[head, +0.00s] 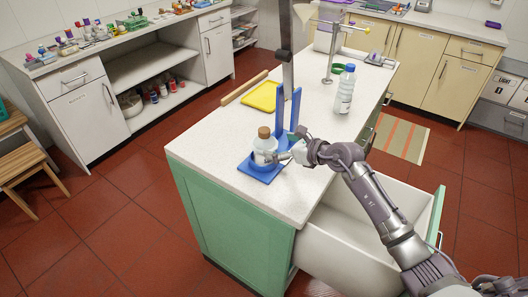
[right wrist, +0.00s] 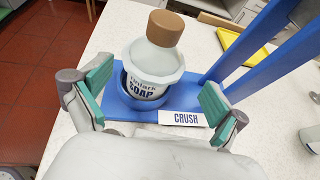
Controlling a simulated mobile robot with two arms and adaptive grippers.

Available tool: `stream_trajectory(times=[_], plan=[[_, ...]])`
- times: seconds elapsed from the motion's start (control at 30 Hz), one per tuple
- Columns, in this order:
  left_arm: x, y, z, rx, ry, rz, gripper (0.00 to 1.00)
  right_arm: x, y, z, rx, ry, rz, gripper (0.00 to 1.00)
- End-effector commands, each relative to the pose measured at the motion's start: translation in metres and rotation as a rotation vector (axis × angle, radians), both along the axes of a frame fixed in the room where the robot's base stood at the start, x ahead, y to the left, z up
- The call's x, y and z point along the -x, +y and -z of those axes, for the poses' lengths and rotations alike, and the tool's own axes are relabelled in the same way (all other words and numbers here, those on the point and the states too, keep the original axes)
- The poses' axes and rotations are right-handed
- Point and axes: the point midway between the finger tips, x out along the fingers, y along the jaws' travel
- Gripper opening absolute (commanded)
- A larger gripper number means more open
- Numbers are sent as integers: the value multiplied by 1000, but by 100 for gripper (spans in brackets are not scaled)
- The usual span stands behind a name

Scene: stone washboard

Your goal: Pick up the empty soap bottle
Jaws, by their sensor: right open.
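The soap bottle (head: 265,146) has a brown cap and stands upright on the blue crusher stand (head: 262,171) at the near end of the island counter. In the right wrist view the bottle (right wrist: 150,62) is pale, its label reads "SOAP", and its base sits in a round blue holder. Whether it is empty I cannot tell. My right gripper (head: 281,155) is at the bottle from the right. In the right wrist view its open green-padded fingers (right wrist: 155,97) stand either side of the bottle, with gaps visible. My left gripper is not in view.
Blue uprights (head: 288,112) and a long grey bar (head: 287,70) rise just behind the bottle. An open drawer (head: 345,235) is below my right arm.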

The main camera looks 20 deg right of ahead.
Motion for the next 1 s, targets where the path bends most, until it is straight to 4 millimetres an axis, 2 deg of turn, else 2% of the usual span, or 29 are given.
stream_trajectory(times=[0.13, 0.3, 0.4, 0.73, 0.77, 1.0], plan=[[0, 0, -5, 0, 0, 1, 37, -8, 7, 1, -2, 0, 0, 97], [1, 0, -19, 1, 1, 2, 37, -26, 25, 5, -5, 2, -1, 97], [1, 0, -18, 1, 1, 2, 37, -36, 29, 13, -4, 1, 1, 97], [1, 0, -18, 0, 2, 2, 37, -42, 33, 17, -1, -1, -1, 97], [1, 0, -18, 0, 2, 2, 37, -42, 33, 17, -1, -1, -1, 96], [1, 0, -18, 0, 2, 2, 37, -42, 33, 17, 0, 0, -1, 56]])
